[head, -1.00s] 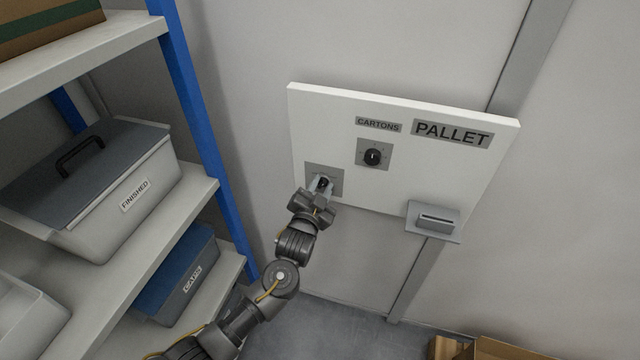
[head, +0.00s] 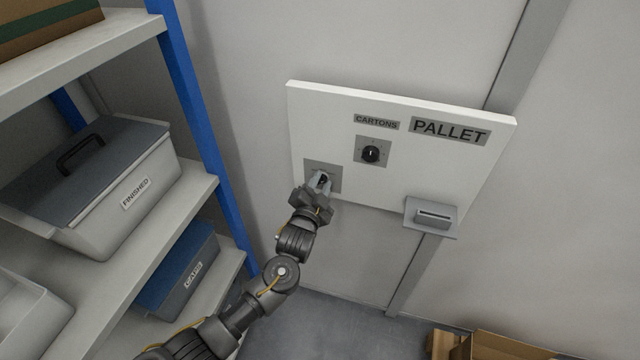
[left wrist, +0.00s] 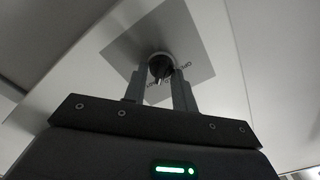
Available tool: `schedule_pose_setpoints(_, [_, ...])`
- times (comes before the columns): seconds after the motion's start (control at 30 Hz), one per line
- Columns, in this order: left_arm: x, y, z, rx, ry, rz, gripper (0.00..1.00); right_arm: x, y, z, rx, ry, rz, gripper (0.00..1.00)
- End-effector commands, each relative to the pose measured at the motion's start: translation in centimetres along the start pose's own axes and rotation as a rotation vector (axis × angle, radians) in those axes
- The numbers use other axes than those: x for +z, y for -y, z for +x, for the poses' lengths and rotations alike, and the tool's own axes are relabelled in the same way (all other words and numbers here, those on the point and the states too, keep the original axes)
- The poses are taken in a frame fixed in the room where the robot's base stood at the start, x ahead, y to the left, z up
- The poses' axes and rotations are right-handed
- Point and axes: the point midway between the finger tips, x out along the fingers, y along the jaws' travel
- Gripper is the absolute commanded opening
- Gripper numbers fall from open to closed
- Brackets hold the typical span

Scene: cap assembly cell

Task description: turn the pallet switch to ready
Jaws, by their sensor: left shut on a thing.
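The white pallet panel (head: 455,171) hangs on the wall, marked PALLET. The pallet switch is a black knob (left wrist: 161,66) on a grey square plate (left wrist: 199,52) at the panel's lower left; the plate shows in the head view (head: 336,179) too. My left gripper (head: 321,183) is shut on this knob, with one finger on each side in the left wrist view (left wrist: 161,84). Lettering on the plate is partly covered by the fingers and knob, so I cannot read the knob's setting. My right gripper is not in view.
A second black knob (head: 370,154) sits under the CARTONS label (head: 377,122). A grey slotted holder (head: 431,217) juts from the panel's lower right. A shelf with a blue post (head: 205,120) and a FINISHED bin (head: 112,222) stands left. An open carton (head: 515,346) lies lower right.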

Motion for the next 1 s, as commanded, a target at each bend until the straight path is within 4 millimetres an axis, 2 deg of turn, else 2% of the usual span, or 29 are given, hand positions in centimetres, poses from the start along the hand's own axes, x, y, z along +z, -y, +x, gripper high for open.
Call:
schedule_pose_setpoints(0.03, [-0.1, 0.1, 0.0, -0.002, -0.002, 0.001, 0.04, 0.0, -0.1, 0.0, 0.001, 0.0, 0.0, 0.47])
schedule_pose_setpoints(0.07, [-0.1, 0.1, 0.0, -0.002, -0.002, 0.0, 0.28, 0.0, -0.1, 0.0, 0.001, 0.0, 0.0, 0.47])
schedule_pose_setpoints(0.2, [-0.1, 0.1, 0.0, -0.001, -0.002, 0.0, 0.47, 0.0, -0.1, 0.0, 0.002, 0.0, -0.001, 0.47])
schedule_pose_setpoints(0.23, [-0.1, 0.1, 0.0, -0.001, -0.001, 0.0, 0.49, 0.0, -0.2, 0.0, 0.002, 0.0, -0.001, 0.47])
schedule_pose_setpoints(0.5, [0.0, 0.0, -0.1, 0.0, 0.0, -0.001, 0.49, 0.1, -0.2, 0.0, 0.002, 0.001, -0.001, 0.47])
schedule_pose_setpoints(0.63, [0.1, -0.1, -1.1, -0.001, -0.001, -0.002, 0.49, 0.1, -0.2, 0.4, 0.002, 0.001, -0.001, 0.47])
schedule_pose_setpoints(1.0, [0.2, -0.2, -7.9, 0.0, -0.001, -0.002, 0.49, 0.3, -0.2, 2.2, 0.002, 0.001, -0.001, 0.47])
